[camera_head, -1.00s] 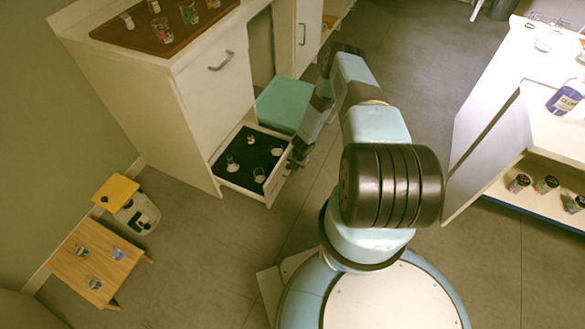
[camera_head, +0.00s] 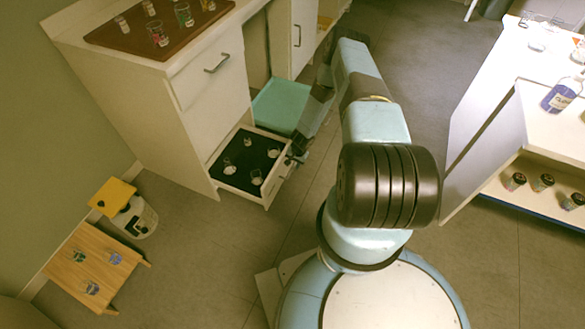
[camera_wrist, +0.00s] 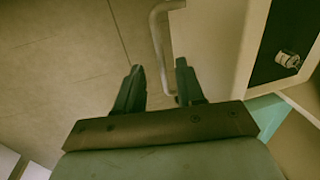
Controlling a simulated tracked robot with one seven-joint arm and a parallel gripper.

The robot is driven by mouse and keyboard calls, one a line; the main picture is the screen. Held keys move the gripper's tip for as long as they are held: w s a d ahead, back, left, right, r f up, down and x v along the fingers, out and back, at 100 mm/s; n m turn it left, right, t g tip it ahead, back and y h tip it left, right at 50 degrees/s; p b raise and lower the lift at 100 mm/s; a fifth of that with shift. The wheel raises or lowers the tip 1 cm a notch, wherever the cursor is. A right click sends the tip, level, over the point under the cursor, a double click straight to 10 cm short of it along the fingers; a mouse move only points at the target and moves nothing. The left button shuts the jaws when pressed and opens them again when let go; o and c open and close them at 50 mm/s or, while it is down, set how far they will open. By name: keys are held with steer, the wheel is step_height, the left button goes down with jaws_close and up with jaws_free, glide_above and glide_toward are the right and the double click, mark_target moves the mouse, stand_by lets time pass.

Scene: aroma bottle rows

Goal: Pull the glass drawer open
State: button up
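The glass drawer (camera_head: 268,194) is pulled out low in the white cabinet, with several glasses (camera_head: 229,167) upright on its dark lining (camera_head: 247,160). It also shows in the wrist view (camera_wrist: 225,40), at the upper right, with one glass (camera_wrist: 288,59). My gripper (camera_head: 294,159) is at the drawer's front. In the wrist view my gripper (camera_wrist: 159,84) is open, its two fingers apart. The drawer's pale bar handle (camera_wrist: 157,35) reaches down between them, nearer the right finger. I cannot tell whether a finger touches it.
A closed drawer (camera_head: 210,85) is above, and a brown tray (camera_head: 125,36) with glasses is on the cabinet top. A teal box (camera_head: 281,105) is beside the drawer. A wooden stool (camera_head: 75,272) is at lower left. White shelving (camera_head: 485,165) stands right. Floor before the drawer is clear.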

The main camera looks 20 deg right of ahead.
step_height(320, 180, up, 9)
steer(key=s+d, duration=0.1)
steer(key=shift+f, duration=0.15)
steer(key=shift+s+d, duration=0.1)
stand_by(0.5)
